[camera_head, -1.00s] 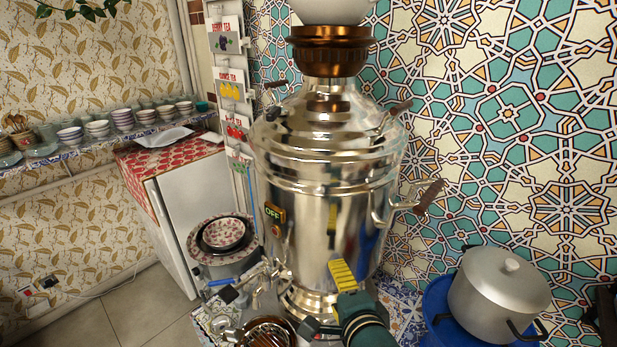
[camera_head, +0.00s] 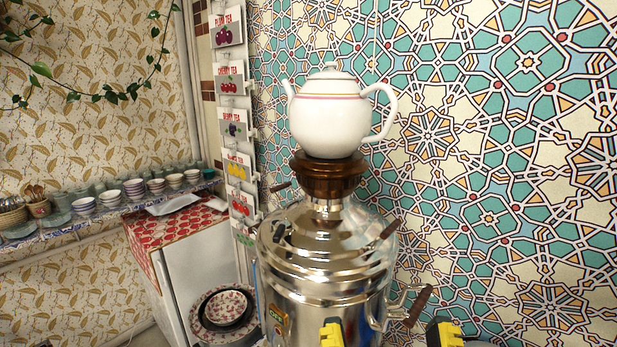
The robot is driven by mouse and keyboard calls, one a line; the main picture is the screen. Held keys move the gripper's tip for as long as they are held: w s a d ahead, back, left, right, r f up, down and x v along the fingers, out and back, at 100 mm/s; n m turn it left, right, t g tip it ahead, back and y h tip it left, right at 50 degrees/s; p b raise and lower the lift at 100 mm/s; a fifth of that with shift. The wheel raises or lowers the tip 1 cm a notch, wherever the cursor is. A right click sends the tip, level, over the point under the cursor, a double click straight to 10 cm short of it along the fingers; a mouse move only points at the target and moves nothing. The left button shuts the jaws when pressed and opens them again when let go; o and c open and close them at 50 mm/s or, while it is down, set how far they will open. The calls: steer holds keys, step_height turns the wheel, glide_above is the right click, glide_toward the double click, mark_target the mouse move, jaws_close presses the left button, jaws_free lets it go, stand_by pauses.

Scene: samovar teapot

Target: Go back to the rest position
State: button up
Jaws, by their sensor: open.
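My gripper (camera_head: 388,335) is at the bottom edge of the head view. Its two yellow-and-black fingertips are spread apart with nothing seen between them, so it is open. It shows in front of the lower right part of the shiny metal samovar (camera_head: 318,262). A white teapot (camera_head: 328,118) with a thin coloured band sits upright on the brown top ring (camera_head: 328,175) of the samovar, well above my gripper. The rest of my arm and the samovar's lower part are out of view.
A shelf of bowls and cups (camera_head: 110,198) runs along the left wall. A white cabinet with a red patterned top (camera_head: 170,236) stands left of the samovar, near patterned bowls (camera_head: 224,310). Tea cards (camera_head: 232,130) hang behind. A tiled wall (camera_head: 520,180) fills the right.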

step_height(320, 180, up, 11)
steer(key=p, duration=0.7)
stand_by(0.4)
